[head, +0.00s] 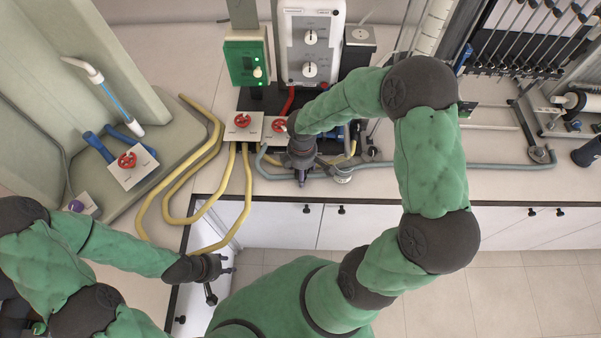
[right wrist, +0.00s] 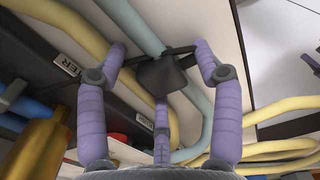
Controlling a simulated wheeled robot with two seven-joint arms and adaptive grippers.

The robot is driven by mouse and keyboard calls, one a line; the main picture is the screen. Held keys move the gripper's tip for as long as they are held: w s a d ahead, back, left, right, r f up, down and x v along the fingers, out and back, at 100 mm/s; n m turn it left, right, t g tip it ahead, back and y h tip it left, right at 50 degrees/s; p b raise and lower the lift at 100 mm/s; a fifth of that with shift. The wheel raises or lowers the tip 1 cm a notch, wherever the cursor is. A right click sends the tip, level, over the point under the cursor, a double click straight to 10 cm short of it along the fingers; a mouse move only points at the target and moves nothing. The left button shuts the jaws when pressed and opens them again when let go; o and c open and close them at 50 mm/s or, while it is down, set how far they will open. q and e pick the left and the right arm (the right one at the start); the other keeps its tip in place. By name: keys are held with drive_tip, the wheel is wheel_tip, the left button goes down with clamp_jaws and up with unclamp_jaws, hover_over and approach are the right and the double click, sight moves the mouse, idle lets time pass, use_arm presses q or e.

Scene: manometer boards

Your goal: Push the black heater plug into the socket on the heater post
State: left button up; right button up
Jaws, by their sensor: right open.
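My right gripper (head: 303,174) is over the front edge of the bench, pointing down. In the right wrist view its purple fingers (right wrist: 160,85) are spread open around a black block (right wrist: 163,76), which looks like the heater plug. The block lies against a pale blue-grey hose, with thin dark pieces at its sides; I cannot tell whether the fingers touch it. In the head view the gripper hides it. A grey box with a round pale socket on top (head: 359,36), likely the heater post, stands at the back. My left gripper (head: 219,277) is open and empty, low at the left.
Yellow hoses (head: 165,205) loop over the bench left of my right gripper. A blue-grey hose (head: 450,166) runs along the front edge. Red valve knobs (head: 242,120), a green box (head: 246,62) and a white control panel (head: 311,42) stand behind.

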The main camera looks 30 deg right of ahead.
drive_tip(key=c, duration=1.1)
drive_tip(key=shift+r, duration=0.15)
drive_tip(key=shift+r+p, duration=0.3)
drive_tip(key=shift+r, duration=0.35)
drive_tip(key=s+a+r+p, duration=0.2)
drive_tip(key=s+a+r, duration=0.6)
drive_tip(key=s+r, duration=0.3)
drive_tip(key=shift+s+r, duration=0.25)
